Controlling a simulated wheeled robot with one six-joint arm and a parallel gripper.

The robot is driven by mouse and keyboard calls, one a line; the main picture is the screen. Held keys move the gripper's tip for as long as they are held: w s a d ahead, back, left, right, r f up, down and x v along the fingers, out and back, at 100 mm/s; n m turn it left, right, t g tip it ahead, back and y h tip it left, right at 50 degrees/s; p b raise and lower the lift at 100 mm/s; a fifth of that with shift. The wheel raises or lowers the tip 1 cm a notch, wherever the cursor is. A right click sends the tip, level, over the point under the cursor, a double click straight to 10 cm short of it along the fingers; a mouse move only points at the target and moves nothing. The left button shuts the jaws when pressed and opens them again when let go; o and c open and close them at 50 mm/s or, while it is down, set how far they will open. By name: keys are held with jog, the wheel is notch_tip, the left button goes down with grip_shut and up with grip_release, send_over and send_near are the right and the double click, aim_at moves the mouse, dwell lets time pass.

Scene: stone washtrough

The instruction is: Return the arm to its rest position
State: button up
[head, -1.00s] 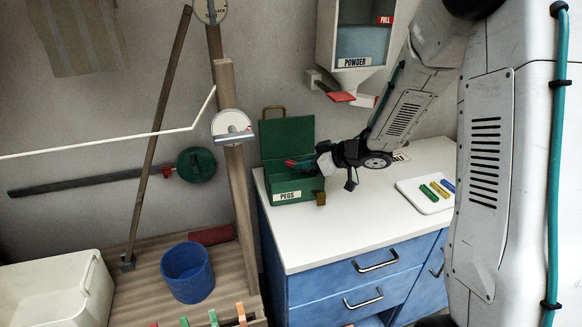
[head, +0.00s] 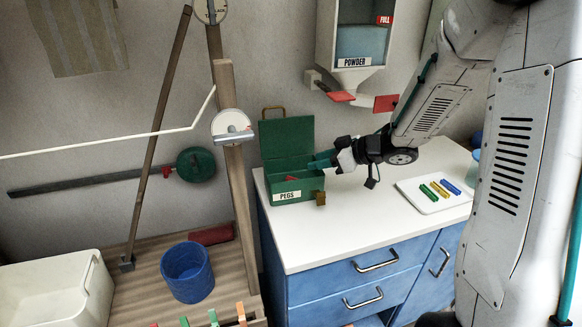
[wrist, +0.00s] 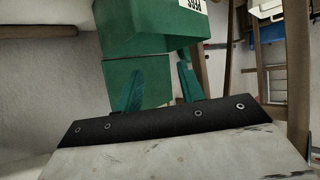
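My gripper (head: 318,160) is at the right side of the open green PEGS box (head: 298,196), by its raised lid (head: 287,138). Its two teal fingers stand apart with nothing between them, as the wrist view (wrist: 160,78) shows. My arm reaches in from the right, above the white counter. A red peg (head: 291,178) lies inside the box. In the wrist view the green box (wrist: 145,35) is upside down, just beyond the fingers.
A white tray (head: 408,190) with green, yellow and blue pegs lies on the counter (head: 340,233). The powder dispenser (head: 355,62) with red flaps hangs on the wall above. A wooden post (head: 236,170) stands left of the box. A blue bucket (head: 187,272) stands lower left.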

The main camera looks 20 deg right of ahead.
jog(key=shift+v, duration=1.1)
